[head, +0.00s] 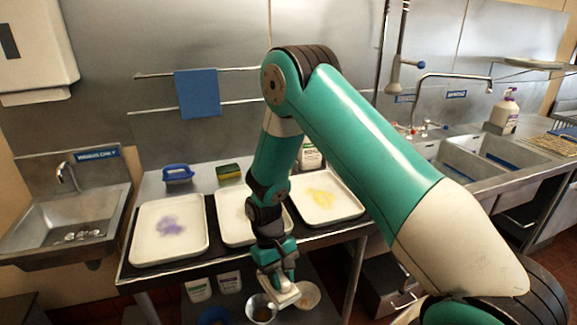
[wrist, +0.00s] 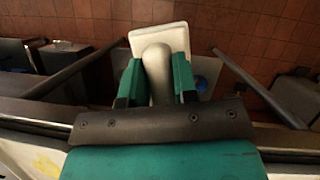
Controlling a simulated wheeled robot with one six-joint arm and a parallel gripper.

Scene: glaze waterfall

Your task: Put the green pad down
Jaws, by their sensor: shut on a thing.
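My gripper (head: 277,272) hangs low in front of the table's front edge. In the wrist view my gripper (wrist: 158,88) is shut on the pale handle of a cream, flat-headed tool (wrist: 157,58). The tool's cream head (head: 285,297) also shows in the head view, below the tabletop. No green shows on this held tool. A yellow sponge with a green pad side (head: 230,172) lies on the table behind the trays, apart from my gripper.
Three white trays stand on the table: one with a purple patch (head: 143,240), a middle one (head: 228,236) partly behind my arm, and one with a yellow patch (head: 350,206). A blue brush (head: 178,174) sits behind. Bowls (head: 262,311) and bottles (head: 198,291) are lower down.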

